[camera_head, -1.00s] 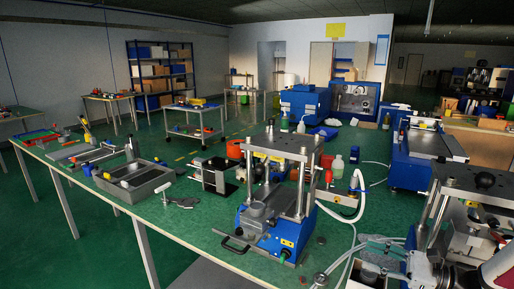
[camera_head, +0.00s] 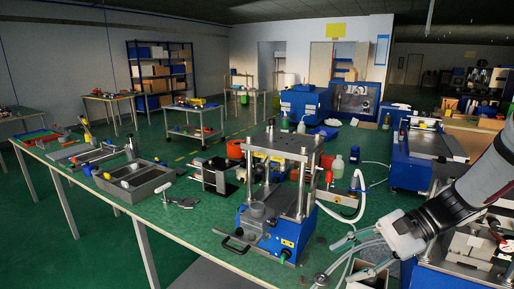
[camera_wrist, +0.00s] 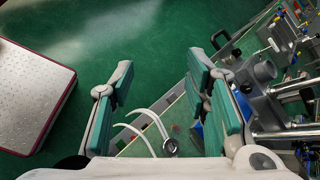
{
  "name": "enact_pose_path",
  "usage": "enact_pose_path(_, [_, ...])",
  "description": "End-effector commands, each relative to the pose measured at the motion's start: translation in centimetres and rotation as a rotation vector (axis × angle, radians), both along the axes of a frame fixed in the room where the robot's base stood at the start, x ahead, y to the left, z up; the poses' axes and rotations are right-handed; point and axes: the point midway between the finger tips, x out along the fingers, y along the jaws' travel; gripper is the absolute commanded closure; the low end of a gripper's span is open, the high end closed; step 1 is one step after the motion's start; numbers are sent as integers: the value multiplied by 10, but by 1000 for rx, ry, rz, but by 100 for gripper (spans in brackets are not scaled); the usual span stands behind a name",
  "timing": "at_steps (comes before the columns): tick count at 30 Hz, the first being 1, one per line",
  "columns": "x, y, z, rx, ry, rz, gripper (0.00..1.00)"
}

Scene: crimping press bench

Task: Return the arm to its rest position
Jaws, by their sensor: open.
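My gripper (camera_head: 345,258) is at the lower right of the head view, at the end of my arm reaching in from the right edge. Its fingers point left and are spread apart. In the wrist view my gripper (camera_wrist: 160,78) shows its green-padded fingers wide apart with nothing between them. White hoses (camera_wrist: 150,125) and the green bench edge show beyond and below the fingers. The crimping press (camera_head: 280,190), with a blue base and steel posts, stands on the bench to the left of my gripper. A gap separates them in the head view.
A second machine (camera_head: 455,255) stands behind my arm at the lower right, partly hidden. White hoses (camera_head: 345,205) run over the bench near my gripper. A grey tray (camera_head: 145,187) and small tools lie farther left. Green floor (camera_wrist: 100,25) is open in the wrist view.

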Motion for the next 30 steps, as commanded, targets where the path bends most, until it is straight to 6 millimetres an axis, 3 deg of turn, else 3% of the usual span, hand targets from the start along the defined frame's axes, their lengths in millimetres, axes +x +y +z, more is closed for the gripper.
enact_pose_path(6, [-47,21,30,-267,-129,216,57])
enact_pose_path(13, [-93,27,55,-528,-293,417,57])
enact_pose_path(24, [-151,14,91,-909,-621,673,57])
enact_pose_path(30, [-168,5,103,-1049,-774,753,57])
